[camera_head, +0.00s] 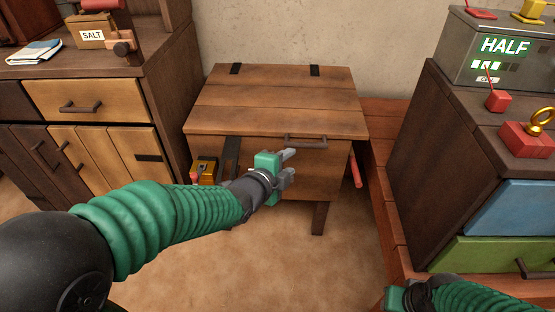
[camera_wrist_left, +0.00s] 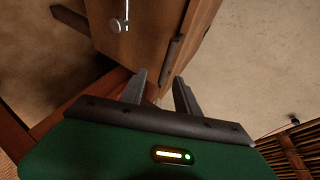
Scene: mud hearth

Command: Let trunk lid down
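The wooden trunk (camera_head: 320,180) stands against the wall on short legs. Its plank lid (camera_head: 275,97) lies flat across the top, with two dark hinges at the back; it looks down. A dark bar handle (camera_head: 305,142) is on the lid's front edge, right of middle. My left gripper (camera_head: 291,165) is in front of the trunk, just below the handle, with its fingers apart and nothing between them. In the left wrist view its two fingers (camera_wrist_left: 160,92) are spread below the trunk's wooden side (camera_wrist_left: 150,40). My right gripper (camera_head: 398,298) shows only partly at the bottom edge.
A cabinet (camera_head: 100,90) with a salt box (camera_head: 95,35) stands at left. A dark cabinet (camera_head: 440,150) with coloured drawers and a HALF display box (camera_head: 495,50) stands at right. A small yellow-and-dark object (camera_head: 205,170) is at the trunk's left front. The floor in front is clear.

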